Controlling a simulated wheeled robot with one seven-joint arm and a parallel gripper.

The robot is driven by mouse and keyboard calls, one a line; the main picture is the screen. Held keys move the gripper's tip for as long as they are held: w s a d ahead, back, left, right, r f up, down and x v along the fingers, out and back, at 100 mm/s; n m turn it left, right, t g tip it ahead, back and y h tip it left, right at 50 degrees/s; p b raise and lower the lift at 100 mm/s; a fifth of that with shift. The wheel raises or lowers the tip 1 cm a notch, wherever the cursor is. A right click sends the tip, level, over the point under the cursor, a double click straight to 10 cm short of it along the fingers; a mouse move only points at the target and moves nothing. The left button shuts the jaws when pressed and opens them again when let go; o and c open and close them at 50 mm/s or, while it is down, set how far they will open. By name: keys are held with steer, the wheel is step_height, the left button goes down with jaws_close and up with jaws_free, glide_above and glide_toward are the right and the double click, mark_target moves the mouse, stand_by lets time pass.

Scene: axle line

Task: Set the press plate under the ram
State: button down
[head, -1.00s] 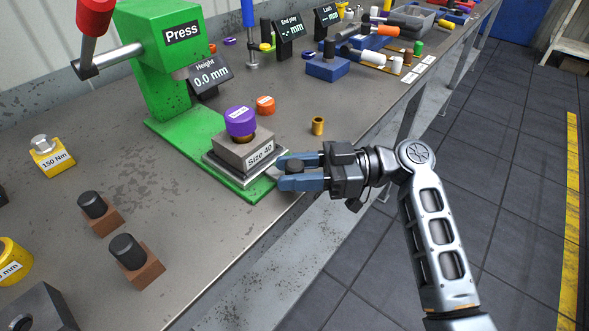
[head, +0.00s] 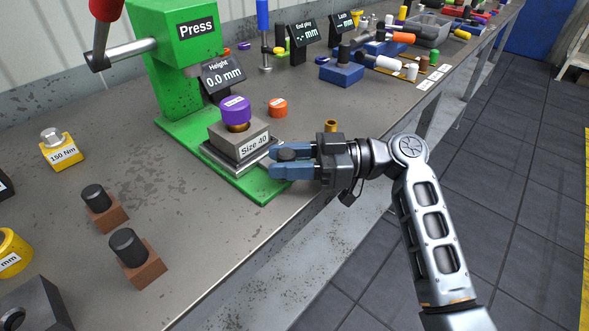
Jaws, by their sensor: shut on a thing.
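The press plate (head: 222,161) is a flat silver plate lying on the green base of the press, in front of the ram and not beneath it. It carries a grey block (head: 229,142) labelled "Size 40", with a purple ring (head: 236,109) on top over a brass-coloured part. My gripper (head: 278,163) is at the plate's near right side, its blue fingers shut on the plate's dark knob (head: 288,154). The green press (head: 180,85) stands behind. Its ram under the head is mostly hidden by the Height display.
The Height display (head: 222,76) reads 0.0 mm. An orange ring (head: 278,107) and a brass bushing (head: 331,126) are right of the plate. Two brown blocks with black pegs (head: 138,258) stand at front left. The bench edge runs below my gripper.

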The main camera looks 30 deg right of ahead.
steer(key=c, duration=0.8)
jaws_free()
steer(key=shift+b+v, duration=0.8)
steer(key=shift+v, duration=3.15)
